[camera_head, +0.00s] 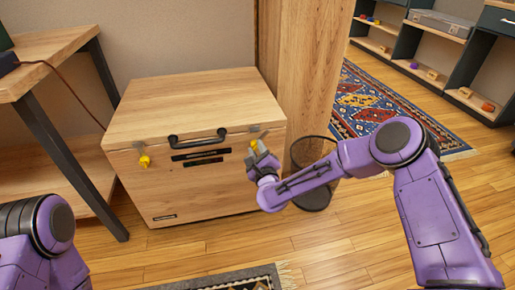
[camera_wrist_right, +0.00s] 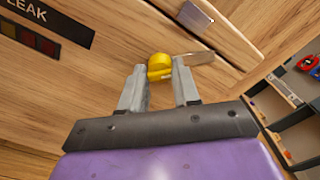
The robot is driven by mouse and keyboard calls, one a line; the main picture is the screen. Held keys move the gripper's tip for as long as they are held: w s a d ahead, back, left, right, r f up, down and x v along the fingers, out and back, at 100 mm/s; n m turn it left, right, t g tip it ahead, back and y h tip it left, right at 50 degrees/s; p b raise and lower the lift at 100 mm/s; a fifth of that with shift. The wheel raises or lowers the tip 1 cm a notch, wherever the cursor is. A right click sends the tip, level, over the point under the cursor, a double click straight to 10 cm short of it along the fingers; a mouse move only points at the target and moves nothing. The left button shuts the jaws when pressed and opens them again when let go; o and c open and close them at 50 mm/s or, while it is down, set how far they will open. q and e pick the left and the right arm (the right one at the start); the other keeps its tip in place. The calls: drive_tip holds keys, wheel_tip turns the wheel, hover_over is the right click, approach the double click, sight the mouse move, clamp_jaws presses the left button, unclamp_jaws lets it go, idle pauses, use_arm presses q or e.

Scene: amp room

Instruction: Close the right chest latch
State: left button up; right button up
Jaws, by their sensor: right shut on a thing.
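The wooden chest (camera_head: 195,100) stands against the wall with its lid down. Its right latch has a yellow knob (camera_wrist_right: 159,63) and a metal strip (camera_wrist_right: 199,58). My right gripper (camera_head: 260,157) is at the right of the chest front and mostly covers this latch in the head view. In the right wrist view, my right gripper (camera_wrist_right: 160,80) has its two grey fingers shut on the yellow knob. The left latch (camera_head: 145,160) also has a yellow knob and hangs on the front's left side. My left arm shows at the lower left, its gripper out of frame.
A black handle (camera_head: 197,138) is on the chest front between the latches. A dark mesh bin (camera_head: 313,185) stands right of the chest by a wooden post (camera_head: 305,65). A desk (camera_head: 45,60) is at the left. Open floor lies in front.

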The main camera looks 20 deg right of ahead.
drive_tip(key=n+p, duration=0.2)
drive_tip(key=n, duration=0.3)
drive_tip(key=shift+n+p, duration=0.65)
drive_tip(key=shift+n, duration=1.35)
drive_tip(key=shift+f, duration=0.1)
drive_tip(key=o, duration=1.1)
drive_tip(key=shift+c, duration=0.2)
drive_tip(key=s+p, duration=0.2)
drive_tip(key=s, duration=0.8)
drive_tip(key=shift+s+a+p, duration=0.2)
drive_tip(key=shift+s+p, duration=0.1)
drive_tip(key=shift+p, duration=0.1)
drive_tip(key=shift+n, duration=0.3)
